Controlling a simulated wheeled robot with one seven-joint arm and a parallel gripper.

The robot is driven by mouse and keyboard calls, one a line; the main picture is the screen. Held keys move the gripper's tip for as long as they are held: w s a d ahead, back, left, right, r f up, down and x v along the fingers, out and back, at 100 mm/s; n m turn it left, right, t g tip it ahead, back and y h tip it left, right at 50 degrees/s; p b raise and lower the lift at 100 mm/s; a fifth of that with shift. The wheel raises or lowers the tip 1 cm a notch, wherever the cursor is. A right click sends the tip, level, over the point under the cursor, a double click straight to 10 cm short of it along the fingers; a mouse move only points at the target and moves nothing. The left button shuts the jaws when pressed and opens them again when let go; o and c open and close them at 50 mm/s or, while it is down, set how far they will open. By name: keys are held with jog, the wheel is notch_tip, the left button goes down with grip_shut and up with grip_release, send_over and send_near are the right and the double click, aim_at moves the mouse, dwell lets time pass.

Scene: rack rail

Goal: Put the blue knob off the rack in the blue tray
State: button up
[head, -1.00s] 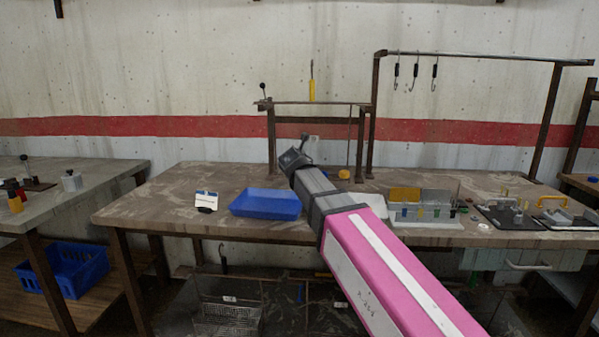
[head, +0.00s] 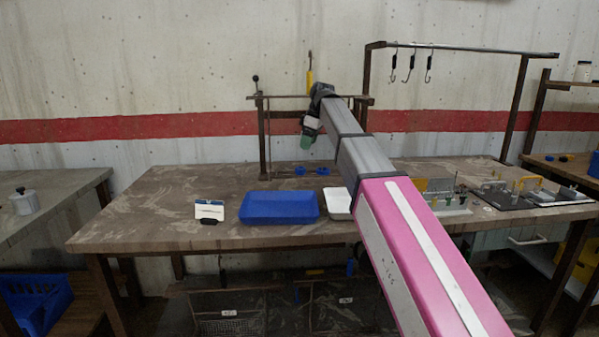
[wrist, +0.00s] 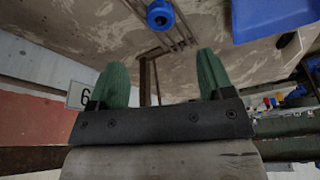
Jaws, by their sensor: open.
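The blue tray (head: 280,207) lies near the front of the table; part of it shows at top right in the wrist view (wrist: 275,18). In the head view, two small blue pieces (head: 300,171) sit low behind the tray, beneath the rack rail (head: 285,97). A round blue knob with a dark centre (wrist: 160,15) shows at the top of the wrist view, beyond the fingertips and apart from them. My gripper (head: 307,137) hangs fingers down by the rail's right half. Its green fingers (wrist: 160,63) are apart with nothing between them.
A white tray (head: 338,203) stands right of the blue tray, partly behind my arm. A small white card (head: 209,209) stands to its left. A taller frame with hooks (head: 460,49) rises at right. The table's left part is clear.

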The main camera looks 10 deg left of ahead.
aim_at(300, 171)
jog(key=x, duration=1)
jog(key=shift+f, duration=0.3)
jog(key=shift+c, duration=0.3)
jog(key=c, duration=1)
jog(key=shift+r, duration=0.1)
jog(key=shift+c, duration=0.2)
